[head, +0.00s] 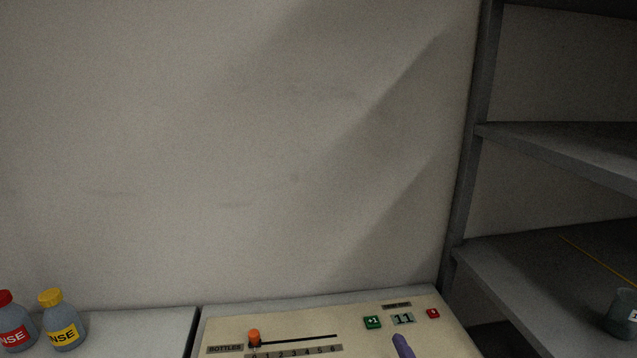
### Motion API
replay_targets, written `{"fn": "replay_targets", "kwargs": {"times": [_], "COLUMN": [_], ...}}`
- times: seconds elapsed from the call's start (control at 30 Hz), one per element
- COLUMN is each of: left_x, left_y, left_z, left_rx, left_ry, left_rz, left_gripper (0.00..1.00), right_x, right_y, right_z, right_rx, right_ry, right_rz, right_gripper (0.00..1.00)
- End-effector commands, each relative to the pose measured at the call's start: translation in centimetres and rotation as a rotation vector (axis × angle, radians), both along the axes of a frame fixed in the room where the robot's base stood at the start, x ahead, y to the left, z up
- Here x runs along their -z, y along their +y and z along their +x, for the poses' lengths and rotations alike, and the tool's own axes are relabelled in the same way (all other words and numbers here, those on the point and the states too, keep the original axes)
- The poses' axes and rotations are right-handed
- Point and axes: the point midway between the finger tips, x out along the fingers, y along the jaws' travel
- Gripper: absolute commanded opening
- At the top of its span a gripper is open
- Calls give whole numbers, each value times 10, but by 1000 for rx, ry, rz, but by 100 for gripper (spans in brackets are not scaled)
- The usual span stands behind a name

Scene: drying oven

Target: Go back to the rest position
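Neither of my grippers can be made out in the head view. A cream control panel (290,325) lies at the bottom centre, cut off by the lower edge. It has an orange slider knob (254,337) at the left end of a dark slot, above a scale marked 1 to 6. It also has a green "+1" button (372,322), a display (403,319) reading 11 and a red button (433,313). A purple, rounded, stick-like piece (403,346) rises from the bottom edge in front of the panel; I cannot tell what it belongs to.
A grey bottle with a red cap (14,337) and one with a yellow cap (62,334) stand on a pale surface (140,330) at lower left. A metal shelf unit (560,270) stands at right, with a dark jar (622,314) on it. A bare wall (230,150) fills the back.

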Motion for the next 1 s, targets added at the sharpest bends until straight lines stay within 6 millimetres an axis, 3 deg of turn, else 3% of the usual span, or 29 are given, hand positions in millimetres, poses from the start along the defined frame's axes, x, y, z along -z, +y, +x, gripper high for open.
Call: {"fn": "replay_targets", "kwargs": {"times": [0.03,0.1,0.2,0.33,0.5,0.6,0.77,0.87,1.0], "left_x": [0,0,0,0,0,0,0,0,0], "left_y": [0,0,0,0,0,0,0,0,0], "left_z": [0,0,1,1,1,2,2,2,2], "left_rx": [0,0,0,0,0,0,0,0,0], "left_ry": [0,-1,-1,-2,-2,-3,-3,-3,-3], "left_rz": [0,0,0,0,0,0,0,0,0], "left_gripper": [0,0,0,0,0,0,0,0,0], "right_x": [26,59,94,121,135,174,234,276,342], "right_y": [-16,-33,-46,-52,-51,-50,-50,-51,-57], "right_z": [-19,-49,-94,-152,-226,-217,-221,-231,-266], "right_rx": [97,224,367,516,681,679,687,692,703], "right_ry": [162,378,629,899,1210,1217,1248,1269,1311], "right_rz": [121,266,411,541,653,635,614,600,570], "right_gripper": [86,86,86,86,86,86,86,86,86]}}
